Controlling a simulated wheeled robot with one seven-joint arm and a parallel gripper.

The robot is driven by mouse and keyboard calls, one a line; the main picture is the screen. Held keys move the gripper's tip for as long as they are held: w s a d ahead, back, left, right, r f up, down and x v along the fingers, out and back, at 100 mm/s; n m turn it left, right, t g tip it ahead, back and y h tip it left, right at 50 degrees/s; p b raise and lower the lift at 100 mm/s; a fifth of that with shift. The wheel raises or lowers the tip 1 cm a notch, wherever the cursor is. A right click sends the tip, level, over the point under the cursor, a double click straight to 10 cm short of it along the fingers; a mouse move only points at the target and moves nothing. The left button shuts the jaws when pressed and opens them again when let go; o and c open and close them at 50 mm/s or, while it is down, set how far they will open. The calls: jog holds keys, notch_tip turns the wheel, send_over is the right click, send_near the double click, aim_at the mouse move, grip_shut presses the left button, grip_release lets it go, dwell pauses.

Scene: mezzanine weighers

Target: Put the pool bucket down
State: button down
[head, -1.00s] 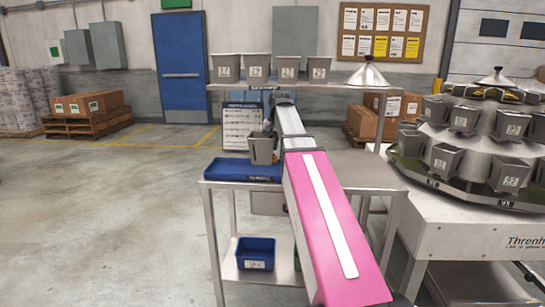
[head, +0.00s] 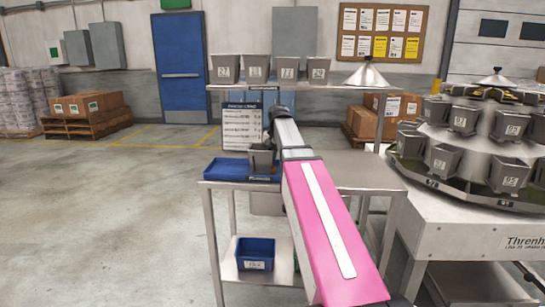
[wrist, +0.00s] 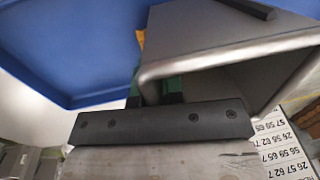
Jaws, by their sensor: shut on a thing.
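The pool bucket (head: 262,160) is a small grey metal bucket at the right end of the blue tray (head: 223,170) on the steel trolley. My gripper (wrist: 158,98) is shut on its rim; in the head view my pink and grey arm hides most of the gripper. In the wrist view the bucket (wrist: 215,45) fills the upper right, with its rim between the jaws. The blue tray (wrist: 70,50) lies beyond it at upper left. I cannot tell whether the bucket's base touches the tray.
Several numbered grey buckets (head: 257,67) and a steel cone (head: 369,76) stand on the upper shelf. A printed chart (head: 241,129) stands behind the tray. A blue bin (head: 255,254) sits on the lower shelf. The round weigher (head: 475,150) stands at right.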

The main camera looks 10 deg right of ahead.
jog(key=c, duration=1.2)
grip_release()
jog(key=shift+c, duration=0.2)
notch_tip(320, 180, up, 12)
jog(key=d, duration=0.1)
jog(key=shift+s+d, duration=0.25)
